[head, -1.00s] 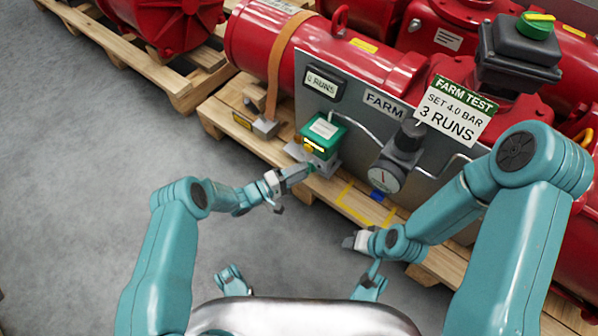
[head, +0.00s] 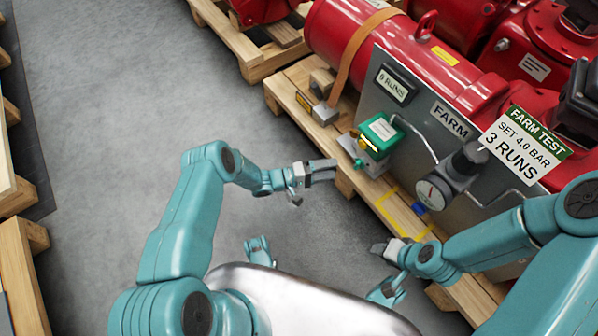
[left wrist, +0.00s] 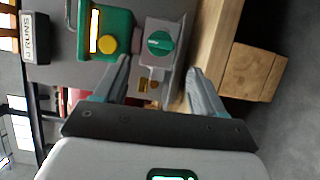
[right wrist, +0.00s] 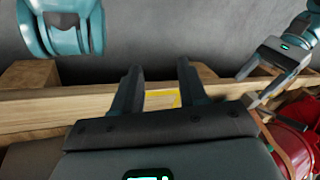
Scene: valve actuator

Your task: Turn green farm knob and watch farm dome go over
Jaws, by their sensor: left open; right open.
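The green knob (head: 359,163) sits low on the front of the unit with the green box (head: 380,131). In the left wrist view the round green knob (left wrist: 159,43) is on a grey plate, ahead between the fingers. My left gripper (head: 335,170) is open and empty, a short gap from the knob; its fingers (left wrist: 158,72) show apart. My right gripper (head: 380,248) is open and empty beside the pallet's front edge, with its fingers (right wrist: 158,75) apart. The dome is out of the head view; only part of its dark housing (head: 582,100) shows at the right edge.
A grey panel (head: 455,155) carries a "0 RUNS" counter (head: 394,86), a gauge (head: 434,191) and a "FARM TEST, SET 4.0 BAR, 3 RUNS" sign (head: 524,143). A wooden pallet (head: 295,88) lies beneath. Grey floor (head: 120,120) is clear at left.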

